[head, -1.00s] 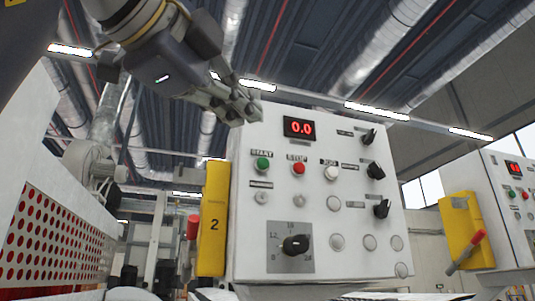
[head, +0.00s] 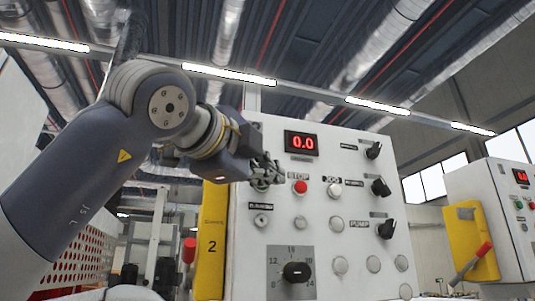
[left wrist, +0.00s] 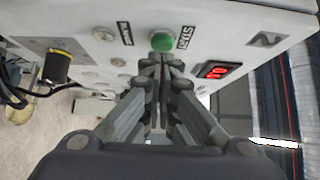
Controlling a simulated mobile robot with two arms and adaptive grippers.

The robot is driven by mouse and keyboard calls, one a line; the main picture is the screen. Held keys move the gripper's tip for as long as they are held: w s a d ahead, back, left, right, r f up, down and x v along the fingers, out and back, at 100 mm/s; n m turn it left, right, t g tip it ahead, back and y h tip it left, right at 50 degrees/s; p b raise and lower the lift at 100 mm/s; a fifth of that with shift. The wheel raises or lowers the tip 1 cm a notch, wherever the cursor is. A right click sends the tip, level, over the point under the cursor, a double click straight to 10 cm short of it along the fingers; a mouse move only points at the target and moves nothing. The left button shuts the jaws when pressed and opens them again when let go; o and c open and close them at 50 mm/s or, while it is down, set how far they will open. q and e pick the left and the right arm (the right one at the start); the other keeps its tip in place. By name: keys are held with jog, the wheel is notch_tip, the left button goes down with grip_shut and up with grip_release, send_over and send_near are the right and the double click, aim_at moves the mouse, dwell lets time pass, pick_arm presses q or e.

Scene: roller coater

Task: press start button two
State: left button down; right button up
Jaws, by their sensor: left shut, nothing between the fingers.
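The control panel (head: 330,225) is a white box with a yellow side piece marked 2 (head: 211,240). My left gripper (head: 270,173) is shut and empty, at the panel's upper left, just left of the red stop button (head: 300,188). It hides the green start button in the head view. In the left wrist view the green start button (left wrist: 162,41) shows beside its START label, just beyond the shut fingertips (left wrist: 160,72). I cannot tell whether the fingertips touch it. My right gripper is not in view.
The panel also carries a red 0.0 display (head: 302,142), a white jog button (head: 333,190), black knobs and a large dial (head: 296,271). A second panel (head: 500,220) with a yellow side piece (head: 470,240) stands at right.

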pick_arm(q)
jog(key=shift+w, duration=0.2)
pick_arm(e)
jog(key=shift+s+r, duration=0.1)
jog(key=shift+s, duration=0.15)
